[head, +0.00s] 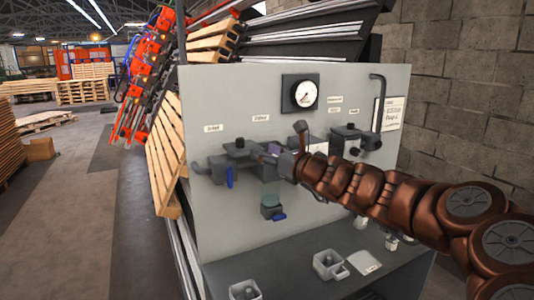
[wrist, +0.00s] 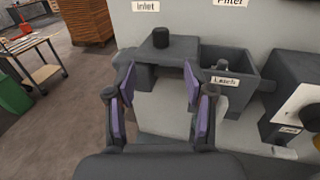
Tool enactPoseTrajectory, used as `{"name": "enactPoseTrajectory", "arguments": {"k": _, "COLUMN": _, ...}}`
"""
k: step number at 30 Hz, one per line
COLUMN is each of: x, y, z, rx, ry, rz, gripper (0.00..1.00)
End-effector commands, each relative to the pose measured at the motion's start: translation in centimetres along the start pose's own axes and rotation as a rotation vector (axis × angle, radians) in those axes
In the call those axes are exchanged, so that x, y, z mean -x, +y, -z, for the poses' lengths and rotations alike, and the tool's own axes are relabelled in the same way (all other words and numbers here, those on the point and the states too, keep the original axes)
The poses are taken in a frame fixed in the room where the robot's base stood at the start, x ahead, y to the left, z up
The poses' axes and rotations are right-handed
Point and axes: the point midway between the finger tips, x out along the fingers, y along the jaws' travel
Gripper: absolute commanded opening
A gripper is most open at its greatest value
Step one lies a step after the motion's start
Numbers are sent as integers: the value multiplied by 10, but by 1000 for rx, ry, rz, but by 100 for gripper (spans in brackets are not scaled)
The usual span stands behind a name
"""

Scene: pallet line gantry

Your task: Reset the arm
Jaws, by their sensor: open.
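My brown arm reaches in from the right in the head view to the upright grey panel (head: 230,95). My gripper (head: 268,155) is in front of the panel's fittings, under the gauge. In the wrist view my gripper (wrist: 160,100) has its two purple-padded fingers spread apart with nothing held between them. Beyond the fingertips is a dark grey block with a round knob (wrist: 160,40) under the "Inlet" label. To its right is an open box (wrist: 228,80) marked "Latch". I cannot tell whether the fingers touch either fitting.
A round gauge (head: 304,93) sits high on the panel. A block wall (head: 460,90) stands at right; open floor (head: 70,220) lies left.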

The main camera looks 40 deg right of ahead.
Motion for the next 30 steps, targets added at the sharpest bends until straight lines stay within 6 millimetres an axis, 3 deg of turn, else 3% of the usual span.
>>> {"name": "enactPoseTrajectory", "arguments": {"k": 12, "x": 0, "y": 1, "z": 0, "rx": 2, "ry": 0, "rz": -2, "gripper": 53}}
{"name": "enactPoseTrajectory", "arguments": {"k": 16, "x": -5, "y": 22, "z": -1, "rx": 66, "ry": 9, "rz": -47, "gripper": 53}}
{"name": "enactPoseTrajectory", "arguments": {"k": 20, "x": -13, "y": 81, "z": 1, "rx": 244, "ry": 26, "rz": -180, "gripper": 53}}
{"name": "enactPoseTrajectory", "arguments": {"k": 23, "x": -13, "y": 141, "z": 9, "rx": 435, "ry": 41, "rz": -323, "gripper": 53}}
{"name": "enactPoseTrajectory", "arguments": {"k": 26, "x": -5, "y": 201, "z": 24, "rx": 633, "ry": 46, "rz": -480, "gripper": 53}}
{"name": "enactPoseTrajectory", "arguments": {"k": 30, "x": 22, "y": 276, "z": 59, "rx": 910, "ry": 51, "rz": -721, "gripper": 53}}
